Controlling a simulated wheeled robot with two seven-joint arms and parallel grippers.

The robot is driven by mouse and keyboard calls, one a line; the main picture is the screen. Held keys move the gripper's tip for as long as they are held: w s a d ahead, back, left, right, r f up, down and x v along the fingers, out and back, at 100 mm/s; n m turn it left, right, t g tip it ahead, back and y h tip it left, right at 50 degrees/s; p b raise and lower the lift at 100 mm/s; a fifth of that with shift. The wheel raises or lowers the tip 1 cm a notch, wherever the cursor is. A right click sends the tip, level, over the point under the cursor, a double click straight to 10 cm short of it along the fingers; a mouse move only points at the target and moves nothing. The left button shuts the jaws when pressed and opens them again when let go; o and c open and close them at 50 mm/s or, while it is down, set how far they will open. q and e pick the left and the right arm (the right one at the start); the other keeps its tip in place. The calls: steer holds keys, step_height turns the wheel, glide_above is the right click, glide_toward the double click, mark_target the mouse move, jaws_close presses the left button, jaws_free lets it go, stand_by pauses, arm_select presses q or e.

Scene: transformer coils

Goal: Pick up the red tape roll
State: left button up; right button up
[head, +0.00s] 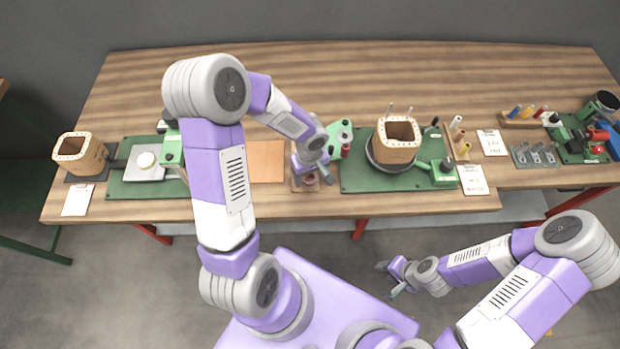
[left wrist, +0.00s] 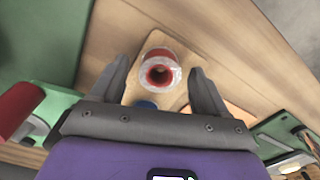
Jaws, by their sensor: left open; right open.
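The red tape roll (left wrist: 160,72), a red core with a clear or whitish rim, stands on a small wooden board (left wrist: 133,48) in the left wrist view. In the head view the roll (head: 311,182) is small and partly hidden by my left gripper. My left gripper (head: 314,176) is open above it. In the left wrist view its two fingers stand to the left and right of the roll, with gaps; I cannot tell the exact height. My right gripper (head: 392,279) is open and empty, off the table's front edge.
A green mat (head: 355,180) with a coil (head: 397,140) on a dark turntable lies right of the roll. An orange-brown sheet (head: 267,160) lies to the left. A blue item (left wrist: 146,104) is partly hidden by my gripper. The table's back strip is clear.

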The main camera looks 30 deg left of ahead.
arm_select(q)
steer(key=c, duration=1.1)
step_height(320, 180, up, 10)
steer(key=p, duration=0.2)
